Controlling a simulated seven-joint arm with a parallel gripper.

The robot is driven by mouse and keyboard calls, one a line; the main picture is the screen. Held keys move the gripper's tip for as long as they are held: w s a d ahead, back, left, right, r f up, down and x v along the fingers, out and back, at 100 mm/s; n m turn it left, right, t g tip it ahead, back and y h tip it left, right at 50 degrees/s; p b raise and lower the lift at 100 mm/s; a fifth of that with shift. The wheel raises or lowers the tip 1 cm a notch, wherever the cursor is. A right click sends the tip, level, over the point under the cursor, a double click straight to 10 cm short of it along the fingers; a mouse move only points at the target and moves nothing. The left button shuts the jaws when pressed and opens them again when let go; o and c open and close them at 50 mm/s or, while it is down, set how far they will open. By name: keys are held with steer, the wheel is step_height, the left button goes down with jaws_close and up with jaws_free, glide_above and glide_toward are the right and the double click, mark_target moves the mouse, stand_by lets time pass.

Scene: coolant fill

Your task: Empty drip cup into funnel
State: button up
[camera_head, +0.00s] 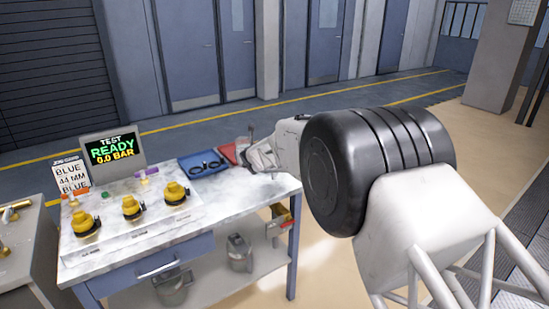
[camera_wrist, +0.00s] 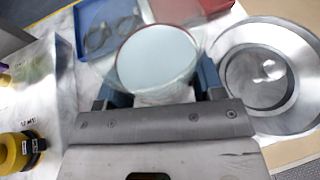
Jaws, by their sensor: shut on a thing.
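In the wrist view my gripper (camera_wrist: 158,84) has its blue fingers on either side of a round cup (camera_wrist: 157,58), and it is shut on that cup. The cup has a clear outer rim and a pale blue round surface inside; I cannot tell if that is liquid. A wide metal funnel (camera_wrist: 303,62) lies just right of the cup, with a grey inner bowl and bright glints. The cup's edge comes close to the funnel's rim in the picture; the height between them is unclear. In the head view my gripper (camera_head: 262,156) is at the table's far right end, and the funnel is hidden.
A blue tray (camera_head: 190,174) with dark items and a red tray (camera_head: 229,151) sit beside my gripper. Several yellow-capped fittings (camera_head: 132,207) stand on the marble-topped table (camera_head: 200,228). A screen (camera_head: 111,150) reads READY. Metal containers (camera_head: 172,287) stand on the shelf below.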

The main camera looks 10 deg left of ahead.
steer(key=shift+w+a+r, duration=0.1)
steer(key=shift+w+r, duration=0.15)
steer(key=shift+w, duration=0.1)
steer(key=shift+w+r+m, duration=0.2)
steer(key=shift+m, duration=0.2)
stand_by(0.4)
steer(key=shift+s+d, duration=0.1)
steer(key=shift+d, duration=0.1)
steer(key=shift+d+r+m+y, duration=0.2)
steer(key=shift+m+y, duration=0.1)
steer(key=shift+m, duration=0.2)
stand_by(0.3)
steer(key=shift+w+d+f+m+g+y, duration=0.3)
steer(key=shift+w+d+f+m, duration=0.1)
steer(key=shift+m, duration=0.2)
stand_by(0.6)
steer(key=shift+w+d+r+m+y, duration=0.25)
steer(key=shift+d+r+m+y, duration=0.15)
steer(key=shift+d+m, duration=0.15)
steer(key=shift+w+d+r+m+y, duration=0.2)
steer(key=shift+d+r+m+y, duration=0.2)
steer(key=shift+m, duration=0.25)
stand_by(1.0)
steer(key=shift+w+d+f+m+g+y, duration=0.1)
steer(key=shift+f+m+g+y, duration=0.2)
steer(key=shift+m+y, duration=0.3)
stand_by(0.5)
steer(key=shift+r+m, duration=0.5)
steer(key=shift+m, duration=0.2)
stand_by(0.7)
